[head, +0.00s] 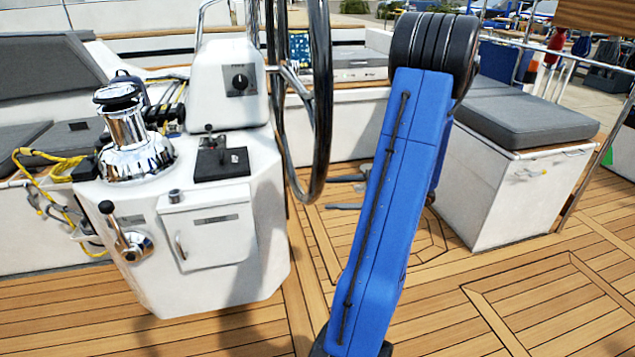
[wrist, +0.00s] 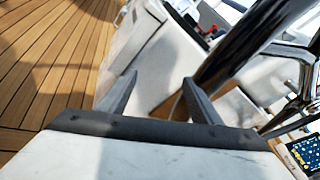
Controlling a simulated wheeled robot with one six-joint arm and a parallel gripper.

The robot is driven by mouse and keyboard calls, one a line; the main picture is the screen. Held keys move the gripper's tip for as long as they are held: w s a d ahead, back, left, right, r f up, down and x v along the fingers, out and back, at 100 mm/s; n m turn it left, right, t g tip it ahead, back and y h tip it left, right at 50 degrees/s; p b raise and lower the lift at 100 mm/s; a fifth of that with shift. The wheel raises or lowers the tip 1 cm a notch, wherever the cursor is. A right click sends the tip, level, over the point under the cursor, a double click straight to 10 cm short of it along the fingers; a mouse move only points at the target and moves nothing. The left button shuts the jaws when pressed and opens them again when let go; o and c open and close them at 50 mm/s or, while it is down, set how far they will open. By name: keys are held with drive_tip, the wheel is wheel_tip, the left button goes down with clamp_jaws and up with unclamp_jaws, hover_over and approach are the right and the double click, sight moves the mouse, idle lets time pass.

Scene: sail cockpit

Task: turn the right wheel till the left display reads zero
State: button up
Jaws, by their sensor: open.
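A steering wheel with a thick black rim (head: 321,100) stands upright left of my blue arm in the head view. Only one wheel shows there, and I cannot tell whether it is the right one. In the wrist view the dark rim (wrist: 240,45) runs diagonally from the upper right down behind the right finger. My gripper (wrist: 159,78) is open, its two grey fingers apart; I cannot tell whether the rim touches a finger. My gripper is not visible in the head view.
A cushioned bench (head: 525,110) is on the right. Teak deck (head: 540,290) at the front right is clear.

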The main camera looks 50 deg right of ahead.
sight(318, 181)
drive_tip(key=s+d+f+m+t+h, duration=0.3)
drive_tip(key=s+d+m+t, duration=0.15)
drive_tip(key=d, duration=0.55)
drive_tip(key=shift+n+g, duration=0.25)
drive_tip(key=shift+g, duration=0.1)
drive_tip(key=x, duration=1.7)
drive_tip(key=shift+w+a+r, duration=0.1)
drive_tip(key=shift+a, duration=0.05)
drive_tip(key=c, duration=1.4)
